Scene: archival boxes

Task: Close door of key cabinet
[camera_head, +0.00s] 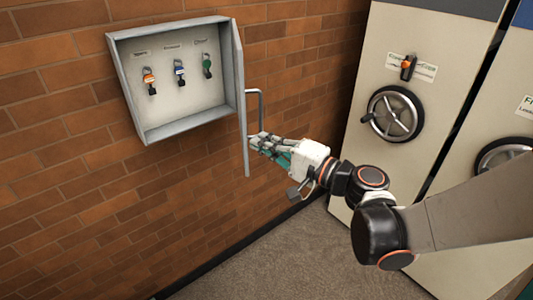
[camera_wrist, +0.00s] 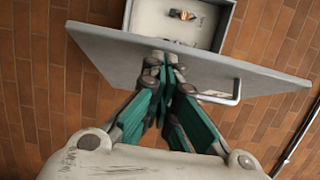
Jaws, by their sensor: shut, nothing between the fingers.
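The key cabinet (camera_head: 187,123) hangs on the brick wall, a grey box with its front open. Its door (camera_head: 240,95) is hinged on the right side and stands open, seen nearly edge-on from the head. The door also shows in the wrist view (camera_wrist: 110,45) as a broad grey panel across the picture. The door's bar handle (camera_head: 260,105) is on its outer face, and in the wrist view (camera_wrist: 237,92) it lies right of my fingers. My gripper (camera_head: 256,142) is shut and empty, its fingertips at the door's outer face, below the handle. Whether they touch it I cannot tell.
Cream shelving units with a handwheel (camera_head: 394,113) stand at the right. Carpet floor (camera_head: 290,255) is clear below.

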